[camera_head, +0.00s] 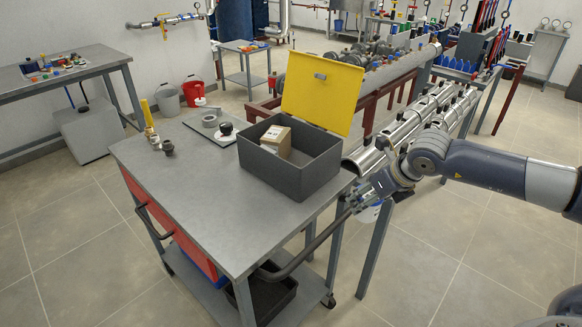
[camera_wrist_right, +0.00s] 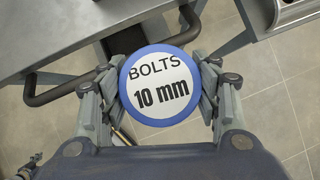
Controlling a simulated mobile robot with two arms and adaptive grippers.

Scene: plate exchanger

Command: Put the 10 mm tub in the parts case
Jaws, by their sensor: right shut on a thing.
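The 10 mm tub (camera_wrist_right: 160,86) has a white lid with a blue rim, marked "BOLTS 10 mm". My right gripper (camera_wrist_right: 158,80) is shut on it, one finger on each side, in the right wrist view. In the head view the tub (camera_head: 370,213) is small and partly hidden below my right gripper (camera_head: 366,203), just off the cart's right side. The parts case (camera_head: 268,173) is a dark grey box on the cart top, left of the gripper. Its yellow lid (camera_head: 322,92) stands open. A cardboard box (camera_head: 276,154) sits inside it. My left gripper is not in view.
The grey cart top (camera_head: 185,193) is mostly clear at the front. A tape roll (camera_head: 209,120), a black-knobbed part (camera_head: 226,129) and small fittings (camera_head: 152,137) lie at its back left. The cart's black handle (camera_head: 300,257) runs below the gripper. Steel pipes (camera_head: 400,127) lie behind it.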

